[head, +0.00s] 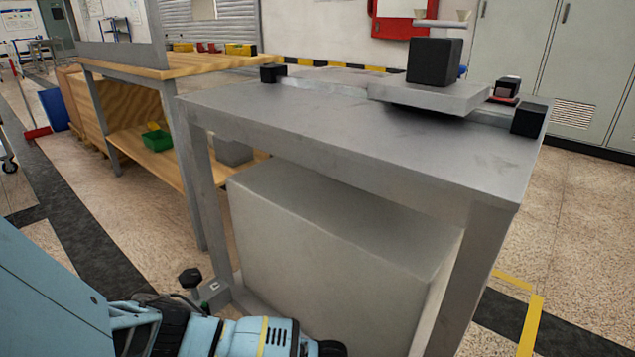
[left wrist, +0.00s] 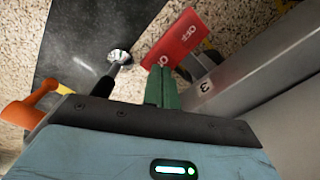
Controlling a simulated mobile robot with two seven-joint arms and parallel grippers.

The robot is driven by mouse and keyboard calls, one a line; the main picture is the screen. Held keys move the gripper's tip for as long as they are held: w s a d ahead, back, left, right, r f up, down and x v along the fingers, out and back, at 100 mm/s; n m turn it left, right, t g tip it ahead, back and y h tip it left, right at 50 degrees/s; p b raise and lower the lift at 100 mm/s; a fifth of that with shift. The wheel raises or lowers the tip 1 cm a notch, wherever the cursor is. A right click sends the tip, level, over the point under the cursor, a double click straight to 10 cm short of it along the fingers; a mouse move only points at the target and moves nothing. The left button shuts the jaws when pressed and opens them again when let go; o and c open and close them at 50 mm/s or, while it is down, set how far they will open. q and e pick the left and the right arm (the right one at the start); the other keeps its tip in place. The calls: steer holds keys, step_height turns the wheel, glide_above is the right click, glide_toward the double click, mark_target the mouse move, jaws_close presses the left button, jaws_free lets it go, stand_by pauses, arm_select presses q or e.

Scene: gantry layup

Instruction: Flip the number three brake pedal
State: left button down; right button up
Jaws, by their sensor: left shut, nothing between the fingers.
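In the head view the labelled part (head: 213,288) is low by the table's near-left leg; the red plate cannot be made out there. My right gripper is not in view.
A metal table (head: 330,125) carries a flat carriage with a black block (head: 434,62). A large grey box (head: 320,255) fills the space below. A dark knob (head: 190,278) stands by the leg. The wrist view shows a silver-tipped black rod (left wrist: 118,58) and an orange part (left wrist: 28,106).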

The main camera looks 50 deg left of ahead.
arm_select(q)
steer(key=shift+f, duration=0.25)
stand_by(0.3)
steer(key=shift+f+b, duration=0.25)
steer(key=shift+b, duration=0.05)
